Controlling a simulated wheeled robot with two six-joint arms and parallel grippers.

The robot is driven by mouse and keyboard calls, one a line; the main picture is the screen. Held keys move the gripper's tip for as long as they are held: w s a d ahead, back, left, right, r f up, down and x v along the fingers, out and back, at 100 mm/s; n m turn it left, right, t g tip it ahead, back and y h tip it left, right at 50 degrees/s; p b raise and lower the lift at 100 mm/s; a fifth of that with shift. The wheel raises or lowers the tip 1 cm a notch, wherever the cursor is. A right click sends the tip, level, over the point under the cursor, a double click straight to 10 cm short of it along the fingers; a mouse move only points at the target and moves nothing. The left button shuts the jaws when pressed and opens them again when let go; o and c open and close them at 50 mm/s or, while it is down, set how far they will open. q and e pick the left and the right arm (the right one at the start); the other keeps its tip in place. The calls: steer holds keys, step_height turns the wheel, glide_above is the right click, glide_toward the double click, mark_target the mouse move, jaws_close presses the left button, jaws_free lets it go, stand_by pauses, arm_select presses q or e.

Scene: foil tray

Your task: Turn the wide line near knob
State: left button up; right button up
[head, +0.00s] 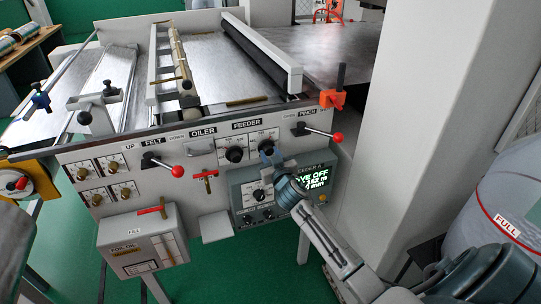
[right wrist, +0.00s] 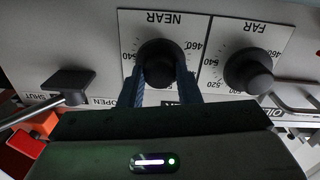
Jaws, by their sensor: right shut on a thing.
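The near knob (right wrist: 162,58) is a round black knob on a white dial plate marked NEAR with a printed scale. In the right wrist view the two blue fingers of my right gripper (right wrist: 161,75) stand on either side of it, shut on it. In the head view my right gripper (head: 268,153) reaches the right-hand dial under the FEEDER label and hides part of that knob. The far knob (right wrist: 248,72) is a similar black knob beside it, also seen in the head view (head: 235,155), untouched. My left gripper is not in view.
A red-tipped lever (head: 322,133) juts out right of the dials, and another (head: 165,166) sits left. A green-text display (head: 313,177) is under my right arm, partly covered. A white pillar (head: 418,110) stands close on the right. A foil box (head: 143,240) hangs low left.

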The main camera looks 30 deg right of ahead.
steer(key=shift+n, duration=0.3)
steer(key=n, duration=0.3)
steer(key=shift+f+n, duration=0.1)
steer(key=shift+n, duration=1.7)
steer(key=o, duration=1)
